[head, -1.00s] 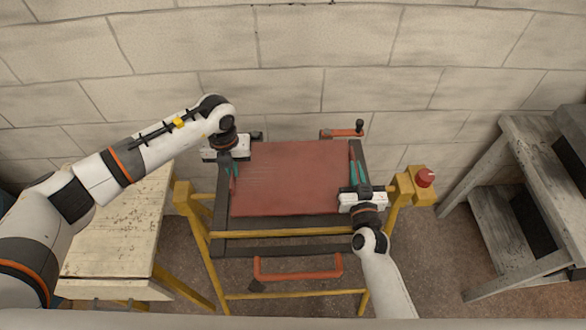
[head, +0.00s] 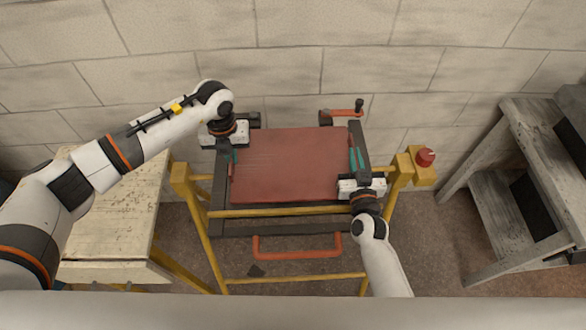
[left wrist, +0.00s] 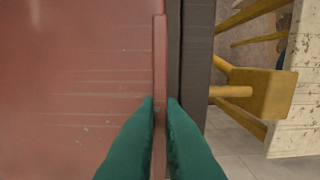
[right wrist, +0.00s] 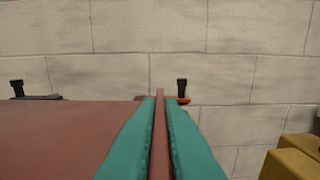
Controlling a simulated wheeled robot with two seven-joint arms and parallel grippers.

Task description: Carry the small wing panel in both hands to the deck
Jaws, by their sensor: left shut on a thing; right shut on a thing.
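The small wing panel (head: 285,165) is a flat red sheet with raised side lips. It lies level over the dark frame (head: 275,229) on the yellow stand, which seems to be the deck. I cannot tell whether it touches the frame. My left gripper (head: 233,160) is shut on the panel's left lip; the left wrist view shows its teal fingers (left wrist: 161,105) on both sides of the lip. My right gripper (head: 355,158) is shut on the right lip, also seen in the right wrist view (right wrist: 160,105).
An orange clamp handle (head: 341,113) stands behind the frame, and a red knob (head: 425,157) sits on a yellow block at right. An orange handle (head: 297,253) is in front. A worn table (head: 115,215) stands left, a grey bench (head: 520,155) right, and a block wall behind.

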